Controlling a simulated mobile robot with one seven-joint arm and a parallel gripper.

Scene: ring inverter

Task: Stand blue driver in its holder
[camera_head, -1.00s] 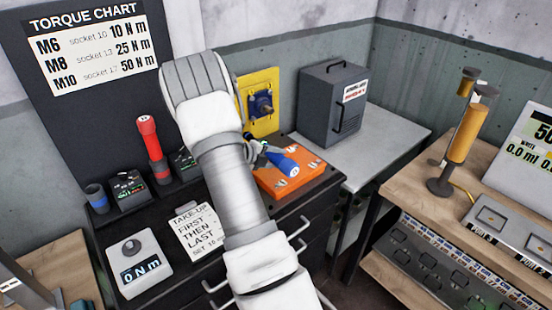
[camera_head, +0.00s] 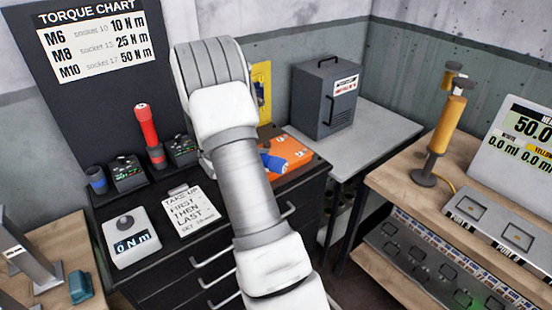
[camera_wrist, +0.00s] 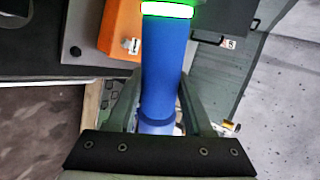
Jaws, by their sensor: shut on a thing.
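The blue driver (camera_wrist: 167,65) is between the jaws of my gripper (camera_wrist: 160,100) in the wrist view, which is shut on it. A bright green-and-white ring circles its upper end there. In the head view, part of the blue driver (camera_head: 273,162) shows just right of my arm, over the orange block (camera_head: 297,155); my arm hides my gripper. A red driver (camera_head: 146,128) stands upright on the black bench, with small black docks (camera_head: 127,175) and (camera_head: 181,150) on either side. I cannot tell which is the blue driver's holder.
A grey cabinet (camera_head: 325,97) stands on the side table behind. A wooden bench (camera_head: 410,180) with a yellow-handled tool (camera_head: 446,122) is at right.

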